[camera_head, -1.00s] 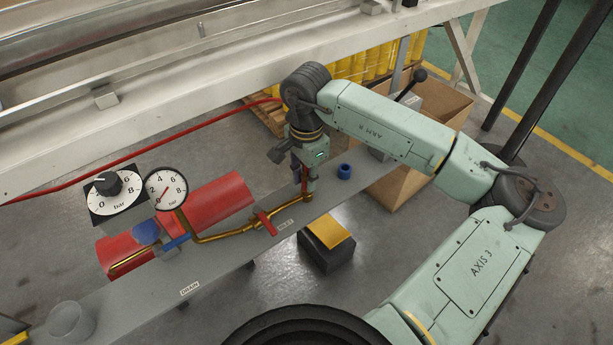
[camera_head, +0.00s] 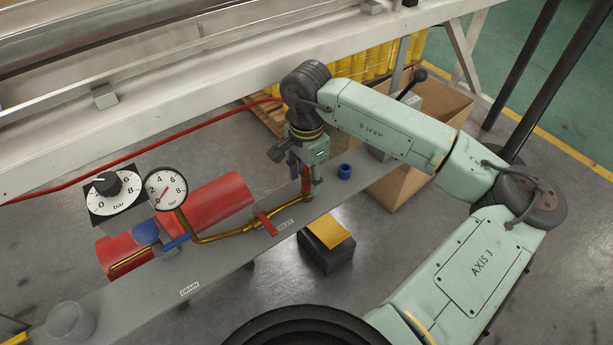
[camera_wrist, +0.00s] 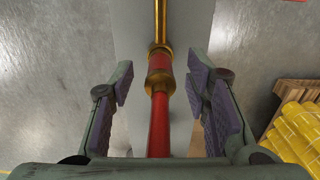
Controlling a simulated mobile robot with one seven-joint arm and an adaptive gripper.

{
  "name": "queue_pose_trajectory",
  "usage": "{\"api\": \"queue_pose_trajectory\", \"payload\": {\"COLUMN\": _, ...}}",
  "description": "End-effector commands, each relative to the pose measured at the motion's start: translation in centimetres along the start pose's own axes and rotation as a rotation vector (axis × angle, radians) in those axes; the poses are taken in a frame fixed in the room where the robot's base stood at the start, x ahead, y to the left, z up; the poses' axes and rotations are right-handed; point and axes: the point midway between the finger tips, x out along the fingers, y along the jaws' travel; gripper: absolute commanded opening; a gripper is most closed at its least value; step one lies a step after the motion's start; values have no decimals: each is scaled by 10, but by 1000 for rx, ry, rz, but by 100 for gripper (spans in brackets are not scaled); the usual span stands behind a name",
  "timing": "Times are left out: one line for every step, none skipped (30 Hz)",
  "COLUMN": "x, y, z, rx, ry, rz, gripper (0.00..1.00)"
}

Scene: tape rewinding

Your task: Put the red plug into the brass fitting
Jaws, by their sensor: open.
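The red plug (camera_wrist: 158,125) is a red shaft between my fingers in the wrist view. It lines up with the brass fitting (camera_wrist: 160,48) and meets it, with a brass collar and a short red band at the joint.
The brass pipe runs left along the grey bench (camera_head: 235,265) past a red-handled valve (camera_head: 265,223) to a gauge (camera_head: 166,189). A blue ring (camera_head: 344,171) stands right of my gripper. A red cylinder (camera_head: 215,205) lies behind the pipe. A cardboard box (camera_head: 440,120) is beyond.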

Motion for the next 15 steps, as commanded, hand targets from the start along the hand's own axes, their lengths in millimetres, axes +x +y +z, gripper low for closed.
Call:
{"api": "queue_pose_trajectory", "payload": {"x": -6, "y": 0, "z": -1, "rx": 0, "ry": 3, "rz": -1, "gripper": 43}}
{"api": "queue_pose_trajectory", "payload": {"x": -11, "y": 0, "z": -1, "rx": 0, "ry": 4, "rz": -1, "gripper": 43}}
{"api": "queue_pose_trajectory", "payload": {"x": -18, "y": 0, "z": -1, "rx": 0, "ry": 5, "rz": -2, "gripper": 43}}
{"api": "queue_pose_trajectory", "payload": {"x": -23, "y": 0, "z": -1, "rx": 0, "ry": 4, "rz": -1, "gripper": 43}}
{"api": "queue_pose_trajectory", "payload": {"x": -30, "y": 0, "z": -1, "rx": -1, "ry": 6, "rz": -2, "gripper": 43}}
{"api": "queue_pose_trajectory", "payload": {"x": -38, "y": -1, "z": -1, "rx": 0, "ry": 5, "rz": -3, "gripper": 43}}
{"api": "queue_pose_trajectory", "payload": {"x": -45, "y": -1, "z": -1, "rx": 1, "ry": 6, "rz": -3, "gripper": 43}}
{"api": "queue_pose_trajectory", "payload": {"x": -52, "y": -1, "z": -1, "rx": 0, "ry": 5, "rz": -2, "gripper": 43}}
{"api": "queue_pose_trajectory", "payload": {"x": -61, "y": -1, "z": -1, "rx": 0, "ry": 5, "rz": -2, "gripper": 43}}
{"api": "queue_pose_trajectory", "payload": {"x": -67, "y": -1, "z": -1, "rx": 1, "ry": 5, "rz": -2, "gripper": 43}}
{"api": "queue_pose_trajectory", "payload": {"x": -73, "y": -1, "z": -1, "rx": 0, "ry": 5, "rz": -3, "gripper": 43}}
{"api": "queue_pose_trajectory", "payload": {"x": -81, "y": -1, "z": 0, "rx": 0, "ry": 4, "rz": -2, "gripper": 43}}
{"api": "queue_pose_trajectory", "payload": {"x": -86, "y": -1, "z": 0, "rx": 0, "ry": 4, "rz": -2, "gripper": 43}}
{"api": "queue_pose_trajectory", "payload": {"x": -91, "y": -1, "z": 0, "rx": 0, "ry": 4, "rz": -2, "gripper": 43}}
{"api": "queue_pose_trajectory", "payload": {"x": -97, "y": 0, "z": 0, "rx": 1, "ry": 3, "rz": -1, "gripper": 43}}
